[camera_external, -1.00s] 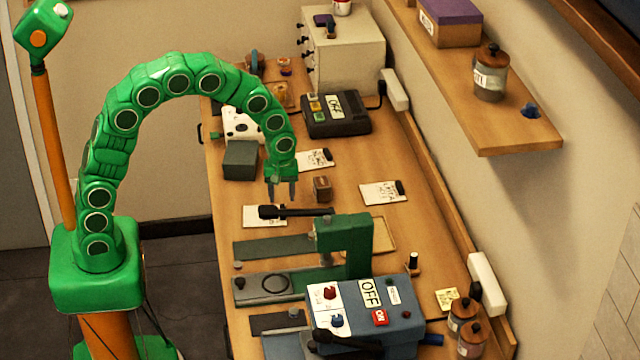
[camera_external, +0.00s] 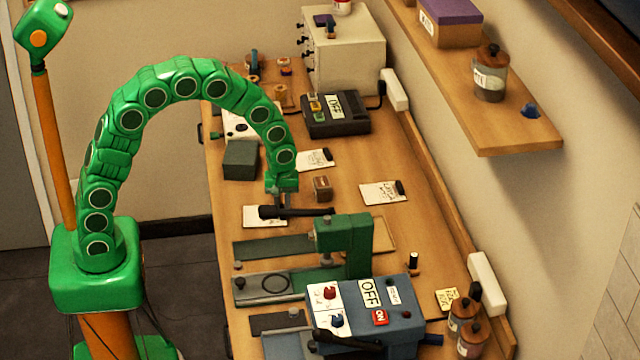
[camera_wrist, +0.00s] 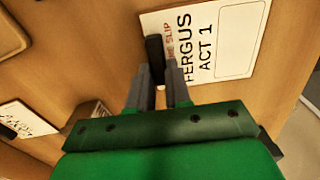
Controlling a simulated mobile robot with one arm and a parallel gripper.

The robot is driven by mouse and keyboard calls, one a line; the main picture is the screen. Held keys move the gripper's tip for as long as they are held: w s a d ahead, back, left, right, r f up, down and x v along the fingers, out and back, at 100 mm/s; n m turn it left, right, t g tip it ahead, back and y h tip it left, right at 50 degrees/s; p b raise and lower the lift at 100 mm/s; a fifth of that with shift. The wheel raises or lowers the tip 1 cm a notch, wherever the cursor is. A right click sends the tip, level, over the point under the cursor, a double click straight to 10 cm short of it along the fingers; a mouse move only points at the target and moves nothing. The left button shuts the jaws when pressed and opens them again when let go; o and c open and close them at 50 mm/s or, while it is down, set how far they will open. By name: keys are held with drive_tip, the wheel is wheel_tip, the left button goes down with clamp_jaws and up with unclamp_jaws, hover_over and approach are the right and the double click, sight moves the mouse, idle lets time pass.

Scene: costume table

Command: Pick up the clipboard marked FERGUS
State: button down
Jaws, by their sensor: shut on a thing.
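The clipboard marked FERGUS ACT 1 is a white card (camera_wrist: 205,45) with a black clip (camera_wrist: 154,48) at its edge, lying on the wooden table in the wrist view. In the external view the white card (camera_external: 258,221) lies below my gripper, partly hidden by a black lever. My gripper (camera_wrist: 162,80) is shut on the clipboard at its black clip. It also shows in the external view (camera_external: 279,204), pointing down close to the table, with its tips partly hidden behind the lever.
A green press (camera_external: 345,245) with its black lever (camera_external: 300,212) stands right in front of the gripper. A small brown block (camera_external: 322,188) and two other clipboards, one behind (camera_external: 314,159) and one to the right (camera_external: 380,195), lie near. A blue switch box (camera_external: 365,310) stands nearer the camera.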

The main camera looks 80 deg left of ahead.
drive_tip(key=shift+r, duration=0.1)
drive_tip(key=shift+r, duration=0.55)
drive_tip(key=s+d+r, duration=0.2)
drive_tip(key=s+r, duration=0.9)
drive_tip(key=s, duration=0.3)
drive_tip(key=shift+r, duration=0.35)
